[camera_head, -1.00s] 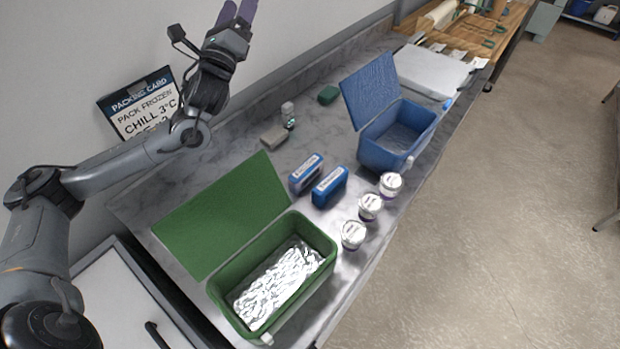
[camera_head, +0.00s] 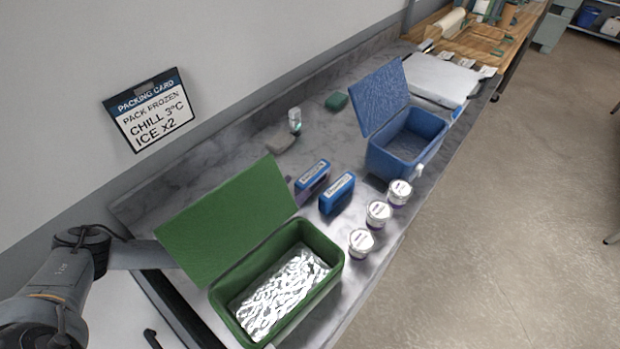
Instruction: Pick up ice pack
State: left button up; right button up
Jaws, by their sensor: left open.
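Two blue ice packs with white labels stand upright on the marble counter: a left ice pack (camera_head: 312,174) and a right ice pack (camera_head: 338,193). My left arm comes in from the left and passes behind the raised green lid, which hides most of the hand. Purplish fingertips of my left gripper (camera_head: 301,191) show just past the lid's right edge, at the left ice pack. The gripper is open; whether it touches the pack I cannot tell. My right gripper is not in view.
An open green cooler (camera_head: 335,262) with foil inside stands in front, its lid (camera_head: 230,222) raised. An open blue cooler (camera_head: 405,155) stands farther back. Three lidded cups (camera_head: 378,214) line the front edge. A small bottle (camera_head: 295,121) and green block (camera_head: 336,101) lie behind.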

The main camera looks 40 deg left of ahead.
aim_at(304, 179)
pick_arm(q)
jog(key=shift+w+d, duration=0.15)
jog(key=shift+w, duration=2.35)
jog(key=shift+c, duration=0.3)
jog(key=c, duration=1.2)
